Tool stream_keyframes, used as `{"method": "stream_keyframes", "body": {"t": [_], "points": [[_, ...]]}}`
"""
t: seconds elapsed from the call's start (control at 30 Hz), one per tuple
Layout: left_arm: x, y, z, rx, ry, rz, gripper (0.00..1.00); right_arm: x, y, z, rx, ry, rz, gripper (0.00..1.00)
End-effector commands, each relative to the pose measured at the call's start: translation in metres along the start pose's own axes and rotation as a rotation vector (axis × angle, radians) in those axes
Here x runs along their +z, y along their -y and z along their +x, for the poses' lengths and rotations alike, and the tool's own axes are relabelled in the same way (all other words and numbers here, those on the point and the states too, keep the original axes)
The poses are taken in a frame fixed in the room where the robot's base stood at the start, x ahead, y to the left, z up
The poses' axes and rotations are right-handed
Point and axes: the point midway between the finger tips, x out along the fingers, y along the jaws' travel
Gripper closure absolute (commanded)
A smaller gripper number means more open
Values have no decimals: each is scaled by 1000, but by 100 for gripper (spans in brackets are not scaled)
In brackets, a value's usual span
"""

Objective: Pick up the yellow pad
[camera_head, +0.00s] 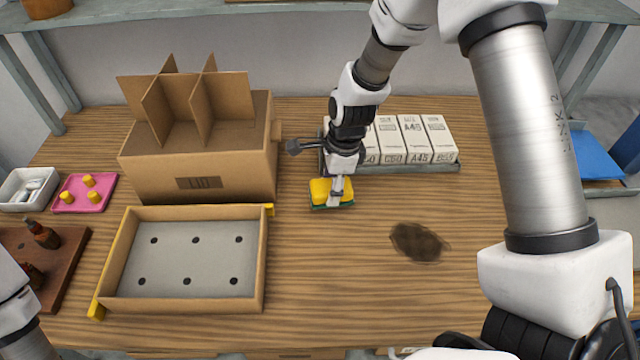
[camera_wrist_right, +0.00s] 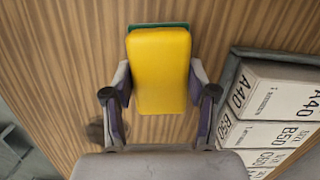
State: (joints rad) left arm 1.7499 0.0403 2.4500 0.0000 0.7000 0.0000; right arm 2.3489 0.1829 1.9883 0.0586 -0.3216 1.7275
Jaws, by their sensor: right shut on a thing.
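The yellow pad (camera_head: 319,191) has a green underside and is near the middle of the wooden table, in front of the tray of white boxes. My right gripper (camera_head: 338,197) is shut on it from above. In the right wrist view the yellow pad (camera_wrist_right: 160,72) sits between the two fingers of the right gripper (camera_wrist_right: 160,92), which touch its sides. I cannot tell whether the pad is resting on the table or just above it. In the head view only part of my left arm shows at the lower left edge; its gripper is out of view.
A cardboard box with dividers (camera_head: 196,150) stands at the back left. A shallow tray with a grey holed floor (camera_head: 190,262) lies in front of it. White boxes (camera_head: 412,140) stand in a grey tray behind my right gripper. A dark stain (camera_head: 418,242) marks the otherwise clear right table area.

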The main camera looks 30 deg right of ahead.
Motion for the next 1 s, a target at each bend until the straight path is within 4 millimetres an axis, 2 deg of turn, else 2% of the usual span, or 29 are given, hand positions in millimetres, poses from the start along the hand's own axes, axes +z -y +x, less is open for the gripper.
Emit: {"method": "stream_keyframes", "body": {"t": [0.23,0.37,0.43,0.6,0.8,1.0], "points": [[0,0,-9,0,0,0,32,-37,-33,-13,1,6,3,77],[0,0,3,0,0,0,32,-54,-48,-13,2,7,2,77],[0,0,17,0,0,0,32,-65,-58,-11,2,13,4,77],[0,0,33,0,0,0,32,-86,-76,-20,1,11,4,77],[0,0,36,0,0,0,32,-95,-84,-26,-1,3,1,77],[0,0,36,0,0,0,32,-96,-84,-27,0,1,0,77]]}}
